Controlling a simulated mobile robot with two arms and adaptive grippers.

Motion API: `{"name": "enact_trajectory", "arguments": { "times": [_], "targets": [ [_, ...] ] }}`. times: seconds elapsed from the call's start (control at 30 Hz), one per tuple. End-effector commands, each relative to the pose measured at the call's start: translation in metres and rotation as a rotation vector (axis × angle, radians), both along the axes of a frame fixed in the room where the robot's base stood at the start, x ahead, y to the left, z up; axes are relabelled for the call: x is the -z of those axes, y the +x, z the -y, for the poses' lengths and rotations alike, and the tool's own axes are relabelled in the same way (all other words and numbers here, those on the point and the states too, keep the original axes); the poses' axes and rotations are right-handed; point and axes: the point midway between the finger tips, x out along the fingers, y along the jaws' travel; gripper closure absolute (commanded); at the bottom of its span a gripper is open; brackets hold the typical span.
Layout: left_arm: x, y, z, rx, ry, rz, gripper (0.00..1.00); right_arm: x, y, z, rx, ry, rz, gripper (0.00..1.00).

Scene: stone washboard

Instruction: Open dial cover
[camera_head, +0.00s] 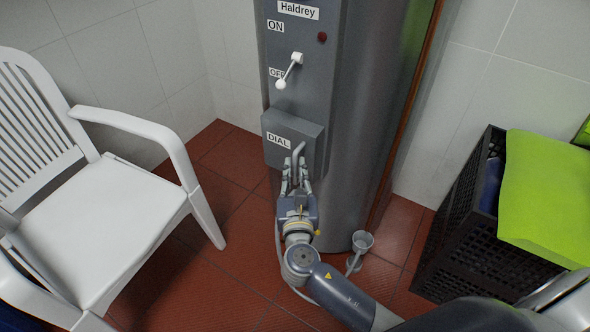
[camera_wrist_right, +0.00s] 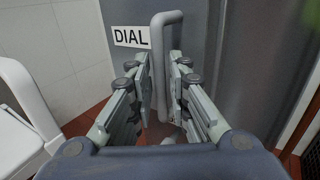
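The dial cover (camera_head: 308,133) is a grey box with a DIAL label on the front of the tall grey heater (camera_head: 345,100). It looks shut. A grey bar handle (camera_head: 299,149) stands out from its front. My right gripper (camera_head: 295,167) points up at the cover from below. In the right wrist view its two fingers (camera_wrist_right: 162,68) are apart, one on each side of the handle (camera_wrist_right: 158,45). A gap shows between the left finger and the handle; the right finger is very close to it, and contact is unclear. My left gripper is out of view.
A white chair (camera_head: 110,215) stands at left. A black crate (camera_head: 465,262) with a green cloth (camera_head: 545,195) stands at right. A small grey funnel-like drain (camera_head: 361,243) is by the heater's base.

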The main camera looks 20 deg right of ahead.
Motion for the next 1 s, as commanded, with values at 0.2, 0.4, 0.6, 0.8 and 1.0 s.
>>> {"name": "enact_trajectory", "arguments": {
  "times": [0.2, 0.4, 0.6, 0.8, 1.0],
  "targets": [
    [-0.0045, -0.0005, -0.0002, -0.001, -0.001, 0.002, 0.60, 0.0001, 0.0099, 0.0034, 0.000, 0.000, -0.001, 0.83],
    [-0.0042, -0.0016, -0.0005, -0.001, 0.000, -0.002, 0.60, 0.0001, 0.0098, 0.0034, 0.000, 0.000, -0.001, 0.83],
    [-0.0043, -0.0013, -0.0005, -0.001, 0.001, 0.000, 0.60, 0.0000, 0.0097, 0.0033, 0.000, 0.001, -0.001, 1.00],
    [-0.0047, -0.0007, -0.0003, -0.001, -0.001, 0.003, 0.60, 0.0001, 0.0097, 0.0030, 0.007, 0.001, -0.001, 1.00],
    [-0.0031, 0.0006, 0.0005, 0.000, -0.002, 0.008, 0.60, 0.0004, 0.0104, 0.0024, 0.064, 0.005, -0.002, 1.00]
  ]
}}
